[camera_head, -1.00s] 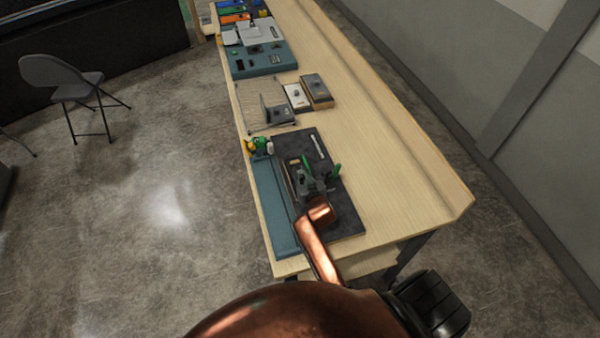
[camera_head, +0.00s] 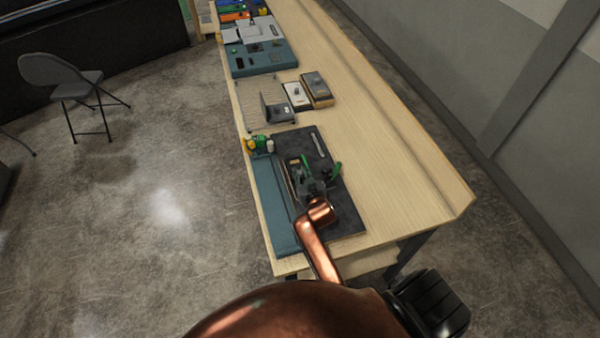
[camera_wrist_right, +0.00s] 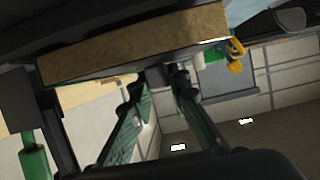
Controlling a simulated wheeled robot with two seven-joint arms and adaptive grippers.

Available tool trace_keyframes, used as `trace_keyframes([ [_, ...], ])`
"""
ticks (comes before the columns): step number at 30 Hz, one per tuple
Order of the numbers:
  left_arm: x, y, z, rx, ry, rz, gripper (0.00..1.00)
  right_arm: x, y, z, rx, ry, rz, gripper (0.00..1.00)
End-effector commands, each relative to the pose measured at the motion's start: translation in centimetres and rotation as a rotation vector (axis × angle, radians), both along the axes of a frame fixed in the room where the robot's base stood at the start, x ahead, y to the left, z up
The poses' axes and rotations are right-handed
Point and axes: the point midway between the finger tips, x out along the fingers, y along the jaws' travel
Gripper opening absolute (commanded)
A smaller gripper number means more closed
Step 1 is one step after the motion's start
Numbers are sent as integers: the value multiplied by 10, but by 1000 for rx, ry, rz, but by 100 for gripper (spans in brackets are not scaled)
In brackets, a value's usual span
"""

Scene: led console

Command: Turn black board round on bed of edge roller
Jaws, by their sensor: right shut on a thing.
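My right gripper (camera_head: 320,180) is over the dark grey mat at the near end of the bench. In the right wrist view its green-padded fingers (camera_wrist_right: 165,78) close on a small dark block, apparently a knob, at the edge of a board. The black board (camera_wrist_right: 130,47) shows there mostly as a tan side edge. In the head view the gripper and wrist cover most of it. The edge roller's long teal bed (camera_head: 272,215) lies along the bench's left edge, with green, yellow and white parts (camera_head: 258,144) at its far end. My left gripper is out of view.
Farther along the bench are a wire rack (camera_head: 255,105), two small knobbed blocks (camera_head: 315,87) and a teal console (camera_head: 262,60). The dark mat (camera_head: 345,215) lies right of the bed. The bench's right side is clear. A folding chair (camera_head: 65,80) stands on the floor at left.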

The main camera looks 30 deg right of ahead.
Motion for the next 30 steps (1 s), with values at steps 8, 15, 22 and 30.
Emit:
trace_keyframes([
  [8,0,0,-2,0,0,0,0,0,0,-3,0,-1,0,0],
  [15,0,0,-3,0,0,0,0,0,0,-6,0,-1,0,0],
  [22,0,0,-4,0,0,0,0,0,0,-7,0,-1,0,0],
  [30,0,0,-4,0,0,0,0,0,0,-7,0,-1,0,26],
])
